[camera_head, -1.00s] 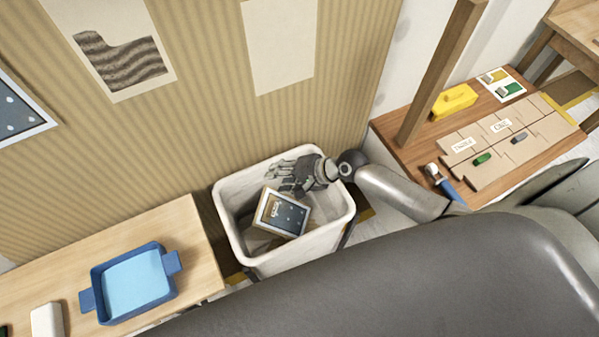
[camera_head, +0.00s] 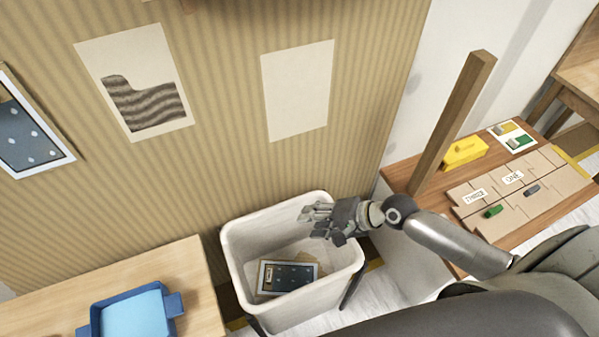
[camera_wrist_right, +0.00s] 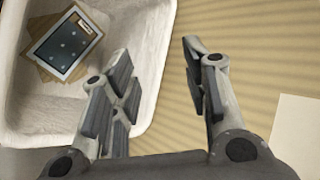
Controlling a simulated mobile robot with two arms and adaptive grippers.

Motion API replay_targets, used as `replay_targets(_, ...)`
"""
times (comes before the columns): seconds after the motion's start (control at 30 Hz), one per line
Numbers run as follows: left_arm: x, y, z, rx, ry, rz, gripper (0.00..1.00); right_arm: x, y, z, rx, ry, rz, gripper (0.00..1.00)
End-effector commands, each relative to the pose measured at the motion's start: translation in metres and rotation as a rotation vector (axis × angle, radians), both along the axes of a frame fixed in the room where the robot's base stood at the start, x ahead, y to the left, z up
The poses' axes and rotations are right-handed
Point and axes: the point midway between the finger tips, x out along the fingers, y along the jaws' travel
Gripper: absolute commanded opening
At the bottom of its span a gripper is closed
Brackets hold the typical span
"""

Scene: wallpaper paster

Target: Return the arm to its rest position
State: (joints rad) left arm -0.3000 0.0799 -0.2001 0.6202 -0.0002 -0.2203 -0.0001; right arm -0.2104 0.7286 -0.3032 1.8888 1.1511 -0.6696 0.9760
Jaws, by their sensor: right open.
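My right gripper (camera_head: 322,222) is open and empty over the right back rim of the white bin (camera_head: 232,262). My right arm comes in from the right in the head view. In the right wrist view the two fingers of the gripper (camera_wrist_right: 160,90) stand apart with nothing between them. A framed dark picture card with light dots (camera_head: 288,277) lies inside the bin, on top of brown pieces; it also shows in the right wrist view (camera_wrist_right: 66,46). My left gripper is not in view.
A wooden table with a blue tray (camera_head: 172,304) stands at the left. At the right, a wooden table holds a yellow box (camera_head: 464,151), brown cardboard pieces (camera_head: 480,222) and an upright wooden post (camera_head: 455,120). The striped wall (camera_head: 220,150) rises behind the bin.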

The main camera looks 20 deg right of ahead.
Motion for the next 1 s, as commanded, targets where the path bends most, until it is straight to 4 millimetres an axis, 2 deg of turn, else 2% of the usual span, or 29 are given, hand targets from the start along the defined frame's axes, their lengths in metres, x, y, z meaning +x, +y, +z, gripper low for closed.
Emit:
replay_targets(0.17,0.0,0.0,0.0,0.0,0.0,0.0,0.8,0.0,0.001,0.0,0.0,-0.001,0.002,0.42)
replay_targets(0.27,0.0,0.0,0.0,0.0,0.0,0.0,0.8,-0.007,0.008,-0.001,-0.023,-0.015,0.038,0.42)
replay_targets(0.43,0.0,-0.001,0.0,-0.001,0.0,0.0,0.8,-0.042,0.04,-0.003,-0.187,-0.104,0.243,0.42)
replay_targets(0.57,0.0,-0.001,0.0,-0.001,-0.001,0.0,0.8,-0.073,0.053,0.0,-0.401,-0.194,0.437,0.42)
replay_targets(0.67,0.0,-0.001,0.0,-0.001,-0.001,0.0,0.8,-0.091,0.049,0.004,-0.564,-0.23,0.549,0.42)
replay_targets(0.8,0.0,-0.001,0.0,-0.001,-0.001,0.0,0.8,-0.111,0.033,0.012,-0.742,-0.228,0.649,0.42)
replay_targets(1.0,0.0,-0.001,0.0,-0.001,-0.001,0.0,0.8,-0.136,0.007,0.024,-0.915,-0.17,0.738,0.42)
